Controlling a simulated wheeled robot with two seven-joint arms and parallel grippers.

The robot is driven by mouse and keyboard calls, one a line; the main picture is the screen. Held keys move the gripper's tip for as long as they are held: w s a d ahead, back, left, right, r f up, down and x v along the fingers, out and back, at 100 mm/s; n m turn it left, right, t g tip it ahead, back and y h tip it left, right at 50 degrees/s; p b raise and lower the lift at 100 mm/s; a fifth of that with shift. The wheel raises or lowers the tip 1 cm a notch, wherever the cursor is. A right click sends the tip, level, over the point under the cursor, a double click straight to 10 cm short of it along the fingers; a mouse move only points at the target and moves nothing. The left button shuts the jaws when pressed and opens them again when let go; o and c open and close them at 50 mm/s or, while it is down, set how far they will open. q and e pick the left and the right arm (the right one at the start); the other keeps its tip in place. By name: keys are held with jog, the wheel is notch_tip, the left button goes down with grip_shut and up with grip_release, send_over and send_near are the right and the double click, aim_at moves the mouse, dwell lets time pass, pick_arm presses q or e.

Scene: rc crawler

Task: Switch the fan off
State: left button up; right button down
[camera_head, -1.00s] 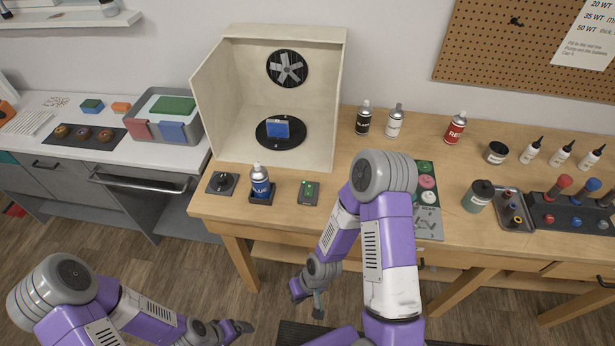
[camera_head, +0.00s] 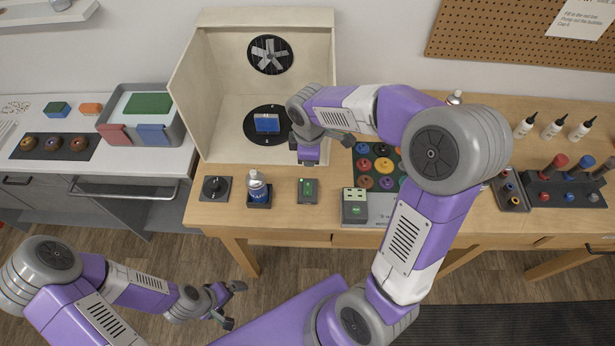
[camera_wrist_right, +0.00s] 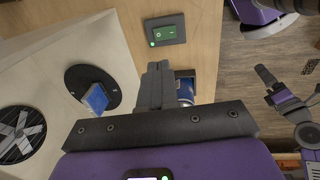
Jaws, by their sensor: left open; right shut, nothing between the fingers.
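The fan (camera_head: 271,54) is a grey-bladed disc on the booth's back wall; it also shows in the right wrist view (camera_wrist_right: 20,133). I cannot tell whether it spins. A small dark switch plate with a green rocker (camera_head: 307,190) lies on the bench in front of the booth; in the wrist view the rocker (camera_wrist_right: 165,32) has a lit green dot beside it. My right gripper (camera_head: 309,162) hangs beyond the switch, at the booth's front; its shut, empty fingers (camera_wrist_right: 155,75) show in the wrist view, apart from the switch. My left gripper (camera_head: 233,304) is open and empty, low in front of the bench.
A blue can (camera_head: 258,188) in a holder and a rotary knob (camera_head: 216,188) stand left of the switch. A small box with green lights (camera_head: 354,205) stands right of it. The booth (camera_head: 190,95) holds a turntable with a blue block (camera_head: 267,123).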

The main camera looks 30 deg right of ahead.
aim_at(309, 186)
jog(key=f, duration=0.4)
jog(key=w+f+b, duration=0.1)
jog(key=f, duration=0.4)
jog(key=w+f+b, duration=0.1)
jog(key=f, duration=0.4)
jog(key=shift+d+f, duration=0.1)
jog(key=shift+d, duration=0.3)
jog(key=shift+f, duration=0.1)
jog(key=shift+f, duration=0.2)
jog(key=shift+s+r, duration=0.1)
jog(key=shift+s, duration=0.1)
